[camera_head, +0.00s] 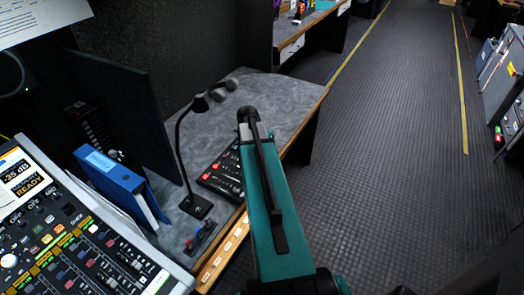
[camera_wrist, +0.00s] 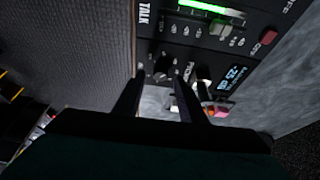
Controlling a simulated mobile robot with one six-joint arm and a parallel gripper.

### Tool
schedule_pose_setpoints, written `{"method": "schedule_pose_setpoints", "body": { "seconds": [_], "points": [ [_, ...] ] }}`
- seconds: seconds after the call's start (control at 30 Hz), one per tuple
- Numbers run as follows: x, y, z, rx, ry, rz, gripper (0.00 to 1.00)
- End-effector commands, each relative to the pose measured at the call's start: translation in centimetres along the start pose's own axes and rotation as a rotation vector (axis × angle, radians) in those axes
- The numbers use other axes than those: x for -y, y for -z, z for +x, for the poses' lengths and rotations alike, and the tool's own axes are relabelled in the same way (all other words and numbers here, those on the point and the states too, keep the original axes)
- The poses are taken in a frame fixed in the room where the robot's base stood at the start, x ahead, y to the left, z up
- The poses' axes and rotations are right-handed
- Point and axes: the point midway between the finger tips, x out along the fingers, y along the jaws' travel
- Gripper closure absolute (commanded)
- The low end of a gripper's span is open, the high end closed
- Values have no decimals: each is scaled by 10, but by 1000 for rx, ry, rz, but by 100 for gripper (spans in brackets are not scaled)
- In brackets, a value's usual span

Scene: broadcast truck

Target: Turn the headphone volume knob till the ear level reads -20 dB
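The black control panel (camera_wrist: 215,50) fills the upper middle of the wrist view, with TALK and PHONES labels and a lit green level bar. A dark knob (camera_wrist: 163,67) beside the PHONES label lies between my fingertips; I cannot tell whether they touch it. A small blue display (camera_wrist: 236,78) appears to read -25 dB, tilted and blurred. My gripper (camera_wrist: 158,74) is open, one finger on each side of the knob. In the head view the panel (camera_head: 216,176) shows partly behind my teal arm, which hides the gripper's fingers.
A mixing console (camera_head: 90,240) at the left has a screen (camera_head: 24,178) reading -35 dB READY.

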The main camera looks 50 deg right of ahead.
Motion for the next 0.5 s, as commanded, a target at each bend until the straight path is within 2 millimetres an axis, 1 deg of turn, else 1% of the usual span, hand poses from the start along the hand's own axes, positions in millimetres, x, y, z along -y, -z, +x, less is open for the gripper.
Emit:
{"method": "schedule_pose_setpoints", "body": {
  "seconds": [0.5],
  "points": [
    [0,-1,-56,-2,2,0,63]
  ]
}}
